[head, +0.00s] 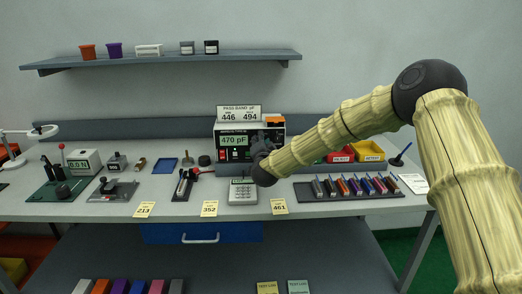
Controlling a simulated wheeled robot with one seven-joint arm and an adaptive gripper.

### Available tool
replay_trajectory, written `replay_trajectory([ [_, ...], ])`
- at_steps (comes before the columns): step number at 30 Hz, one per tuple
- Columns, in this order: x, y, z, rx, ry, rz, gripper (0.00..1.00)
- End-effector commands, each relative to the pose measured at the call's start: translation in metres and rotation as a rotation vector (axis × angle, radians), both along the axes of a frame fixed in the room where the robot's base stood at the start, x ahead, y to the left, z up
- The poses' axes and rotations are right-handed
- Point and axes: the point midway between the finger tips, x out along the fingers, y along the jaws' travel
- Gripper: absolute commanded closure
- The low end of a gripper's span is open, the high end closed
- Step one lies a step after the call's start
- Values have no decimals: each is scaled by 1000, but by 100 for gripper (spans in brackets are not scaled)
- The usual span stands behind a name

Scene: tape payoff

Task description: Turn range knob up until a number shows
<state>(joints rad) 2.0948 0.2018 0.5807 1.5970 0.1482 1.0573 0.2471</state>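The meter (229,133) stands at the back middle of the bench. Its green display (234,141) shows "470 pF", and red elements sit below it. A card (239,114) above it reads "pass band pF", 446 and 494. My arm reaches in from the right, and my gripper (270,142) is at the meter's right front. The gripper is small, dark and partly hidden by my own wrist, so I cannot tell whether it is open or shut or touching anything. The range knob cannot be made out; it may be behind my gripper.
A keypad device (243,192) sits in front of the meter. A rack of coloured parts (350,188) and red and yellow bins (370,150) are right. A black fixture (184,184) and a blue tray (164,166) are left. A shelf (160,61) hangs above.

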Motion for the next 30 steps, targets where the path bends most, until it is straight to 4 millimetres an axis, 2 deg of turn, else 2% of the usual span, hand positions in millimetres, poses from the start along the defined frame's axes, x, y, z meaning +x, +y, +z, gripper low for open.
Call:
replay_trajectory([
  [9,0,-1,-1,111,0,-2,98],
  [24,0,-1,0,129,0,-2,98],
  [25,0,-1,0,129,0,-2,72],
  [28,0,-1,0,129,0,-1,54],
  [30,0,-1,0,129,0,-1,52],
])
